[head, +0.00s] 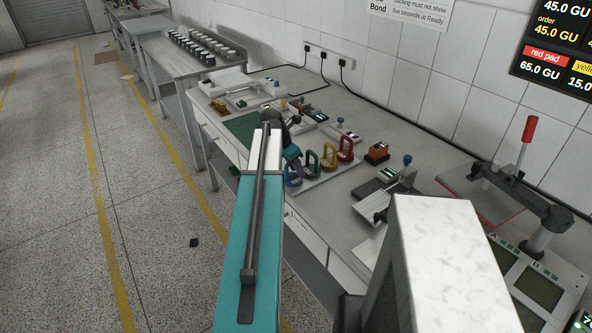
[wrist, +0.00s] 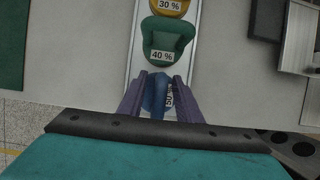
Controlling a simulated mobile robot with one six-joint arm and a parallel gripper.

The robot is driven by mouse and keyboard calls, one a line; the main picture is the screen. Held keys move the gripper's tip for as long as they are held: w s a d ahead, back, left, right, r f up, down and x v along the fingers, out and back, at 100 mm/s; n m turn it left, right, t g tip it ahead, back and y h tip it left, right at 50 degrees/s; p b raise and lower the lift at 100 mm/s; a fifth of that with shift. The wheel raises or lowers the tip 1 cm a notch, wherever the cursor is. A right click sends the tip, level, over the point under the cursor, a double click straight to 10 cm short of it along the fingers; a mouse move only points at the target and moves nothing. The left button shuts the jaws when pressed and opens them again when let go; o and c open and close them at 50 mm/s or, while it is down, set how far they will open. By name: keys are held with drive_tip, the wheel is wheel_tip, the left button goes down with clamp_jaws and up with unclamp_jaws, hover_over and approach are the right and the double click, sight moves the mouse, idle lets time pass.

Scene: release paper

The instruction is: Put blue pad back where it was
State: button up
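The blue pad (wrist: 157,88) with a "50 %" label is at the near end of a light tray (wrist: 134,62). Its label is turned sideways, unlike the others. It also shows in the head view (head: 293,174), at the left end of the pad row. My gripper (wrist: 160,84) has a finger on each side of the blue pad, with no clear gap between. The fingers hide the pad's sides. In the head view my arm partly hides the gripper. Whether the pad's underside touches the tray is hidden.
A green pad (wrist: 166,40), "40 %", stands just beyond the blue one, then a yellow pad (wrist: 170,6), "30 %". A red pad (head: 345,149) ends the row. A green mat (head: 240,126) lies left. A clamp device (head: 385,190) stands right.

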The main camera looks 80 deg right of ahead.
drive_tip(key=shift+r, duration=0.15)
drive_tip(key=shift+b+v, duration=1.05)
drive_tip(key=shift+v, duration=4.9)
